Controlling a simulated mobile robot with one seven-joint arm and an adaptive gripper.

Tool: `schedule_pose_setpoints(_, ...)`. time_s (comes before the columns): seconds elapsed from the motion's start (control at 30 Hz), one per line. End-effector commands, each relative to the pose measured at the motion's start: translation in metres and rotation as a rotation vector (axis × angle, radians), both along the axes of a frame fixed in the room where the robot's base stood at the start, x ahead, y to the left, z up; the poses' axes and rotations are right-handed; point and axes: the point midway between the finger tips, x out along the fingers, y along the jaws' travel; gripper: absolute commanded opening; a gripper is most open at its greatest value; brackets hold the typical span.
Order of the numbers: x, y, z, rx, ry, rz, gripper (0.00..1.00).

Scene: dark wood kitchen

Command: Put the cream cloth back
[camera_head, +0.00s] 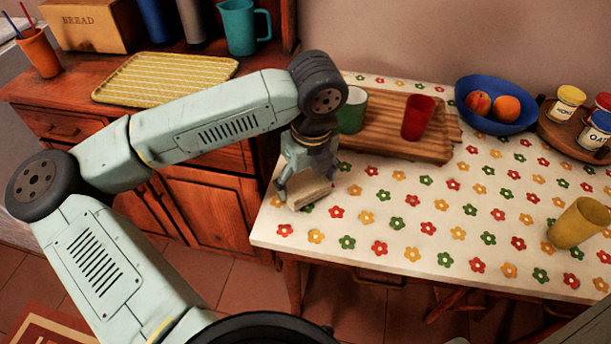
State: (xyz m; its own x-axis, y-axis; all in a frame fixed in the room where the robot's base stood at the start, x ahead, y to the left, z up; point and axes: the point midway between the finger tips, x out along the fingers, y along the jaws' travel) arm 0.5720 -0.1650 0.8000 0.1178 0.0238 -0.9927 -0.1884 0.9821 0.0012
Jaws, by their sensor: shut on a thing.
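My gripper (305,191) is over the left front part of the flower-patterned table (430,220), pointing down. It is shut on the cream cloth (309,193), a small pale folded piece between its fingers. The cloth is at or just above the table top near the left edge; I cannot tell whether it touches. The gripper's fingers hide part of the cloth.
Behind the gripper, a wooden tray (384,150) holds a green cup (352,112) and a red cup (418,118). A blue fruit bowl (494,117), a round jar stand (562,136) and a yellow cup (578,223) are further right. A yellow mat (165,78) lies on the left counter.

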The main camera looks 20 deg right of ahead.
Motion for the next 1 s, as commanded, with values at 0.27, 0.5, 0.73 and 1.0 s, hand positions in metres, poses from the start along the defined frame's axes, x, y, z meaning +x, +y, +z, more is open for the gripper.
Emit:
schedule_pose_setpoints(0.27, -0.0002, 0.0, -0.0073, -0.001, -0.001, 0.001, 0.52)
schedule_pose_setpoints(0.5, -0.0003, 0.0, -0.0117, -0.001, -0.001, 0.001, 0.52)
schedule_pose_setpoints(0.73, -0.0005, -0.0001, -0.0107, -0.001, 0.0, 0.001, 0.9)
schedule_pose_setpoints(1.0, -0.0005, -0.0001, -0.0107, -0.001, 0.0, 0.001, 0.98)
